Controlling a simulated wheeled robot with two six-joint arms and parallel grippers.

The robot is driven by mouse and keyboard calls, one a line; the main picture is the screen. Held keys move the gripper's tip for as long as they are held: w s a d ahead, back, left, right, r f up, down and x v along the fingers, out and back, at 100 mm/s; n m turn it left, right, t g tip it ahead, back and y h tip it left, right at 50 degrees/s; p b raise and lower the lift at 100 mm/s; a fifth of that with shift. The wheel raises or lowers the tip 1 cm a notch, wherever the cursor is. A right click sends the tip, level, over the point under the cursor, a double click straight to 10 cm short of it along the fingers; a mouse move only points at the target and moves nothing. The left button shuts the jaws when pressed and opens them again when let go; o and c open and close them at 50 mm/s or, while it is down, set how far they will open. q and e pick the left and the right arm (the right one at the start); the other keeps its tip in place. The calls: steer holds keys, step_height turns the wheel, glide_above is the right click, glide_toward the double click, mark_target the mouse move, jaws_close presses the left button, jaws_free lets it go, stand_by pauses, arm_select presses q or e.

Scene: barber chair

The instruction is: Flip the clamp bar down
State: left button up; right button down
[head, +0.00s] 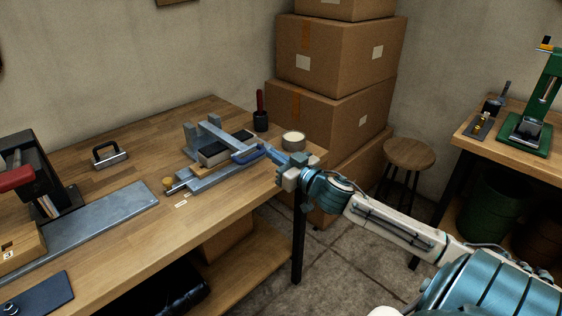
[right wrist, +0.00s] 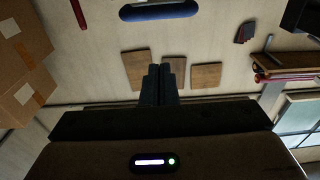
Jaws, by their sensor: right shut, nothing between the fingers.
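The clamp fixture (head: 205,182) is a grey metal press on the wooden bench, with dark blocks (head: 213,154) in its middle. My left gripper is not in view.
A white round tub (head: 293,140) and a dark cup (head: 260,121) stand behind my right gripper. A handled metal tool (head: 109,156) and a long metal plate (head: 95,217) lie left. Cardboard boxes (head: 335,118) are stacked beyond the bench, beside a stool (head: 409,153).

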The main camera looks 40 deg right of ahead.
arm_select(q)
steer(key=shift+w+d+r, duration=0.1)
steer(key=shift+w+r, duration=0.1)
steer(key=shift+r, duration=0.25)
arm_select(e)
steer(key=shift+s+f, duration=0.1)
steer(key=shift+s, duration=0.9)
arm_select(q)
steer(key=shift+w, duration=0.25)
